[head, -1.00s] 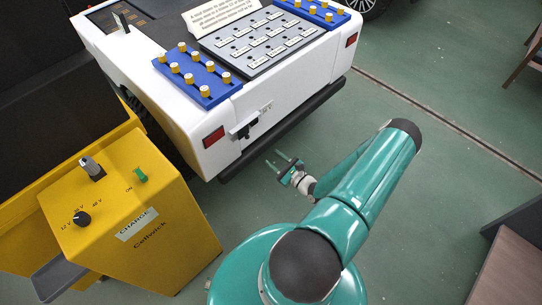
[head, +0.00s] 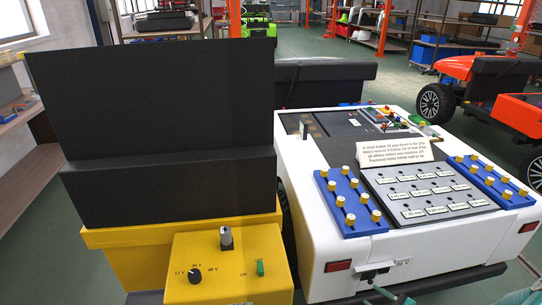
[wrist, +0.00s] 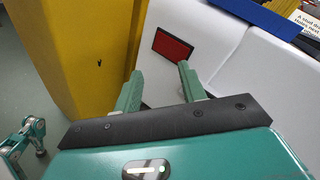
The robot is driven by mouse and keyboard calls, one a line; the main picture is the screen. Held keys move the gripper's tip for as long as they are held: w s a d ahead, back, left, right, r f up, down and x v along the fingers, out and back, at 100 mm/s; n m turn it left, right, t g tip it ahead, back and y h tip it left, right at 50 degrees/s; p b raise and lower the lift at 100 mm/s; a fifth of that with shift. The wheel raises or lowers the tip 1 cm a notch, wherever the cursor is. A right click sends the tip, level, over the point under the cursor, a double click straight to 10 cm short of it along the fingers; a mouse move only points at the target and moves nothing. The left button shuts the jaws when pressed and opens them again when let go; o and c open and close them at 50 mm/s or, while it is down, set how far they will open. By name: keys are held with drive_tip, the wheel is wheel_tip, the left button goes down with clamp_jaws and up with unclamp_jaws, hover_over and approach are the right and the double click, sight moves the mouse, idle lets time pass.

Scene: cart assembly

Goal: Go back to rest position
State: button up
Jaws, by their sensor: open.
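My gripper (wrist: 158,85) is open and empty in the wrist view, its two green fingers apart. It faces the white cart (wrist: 165,18), whose red rear light (wrist: 172,46) shows between and beyond the fingers. In the head view the gripper (head: 390,296) is a small green shape at the bottom edge, in front of the cart's rear (head: 325,250). Most of the arm is out of the head view; a bit of my teal arm shows at the bottom right corner.
A yellow charger (head: 205,265) with knobs and a green switch stands left of the cart. The cart bears blue trays (head: 350,230) of yellow-topped pegs, a grey labelled plate (head: 430,195) and a sign (head: 395,150). Orange vehicles (head: 505,110) and shelves stand behind.

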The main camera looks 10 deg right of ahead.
drive_tip(key=s+a+r+n+g+h, duration=0.1)
drive_tip(key=a+r+n+g, duration=0.6)
drive_tip(key=r, duration=0.4)
drive_tip(key=s+a+r+n+g, duration=0.2)
drive_tip(key=a+r+n+g, duration=0.3)
drive_tip(key=a+r+n, duration=0.4)
drive_tip(key=s+a+r+n+t+h, duration=0.2)
drive_tip(key=s+a+r+n+h, duration=0.1)
drive_tip(key=r, duration=0.6)
drive_tip(key=s+a+r+n+t+h, duration=0.1)
drive_tip(key=s+a+r+n+h, duration=0.3)
drive_tip(key=s+r, duration=0.4)
drive_tip(key=shift+a+r+t+h, duration=0.4)
drive_tip(key=shift+r+h, duration=0.1)
drive_tip(key=shift+r, duration=0.15)
drive_tip(key=shift+d, duration=0.15)
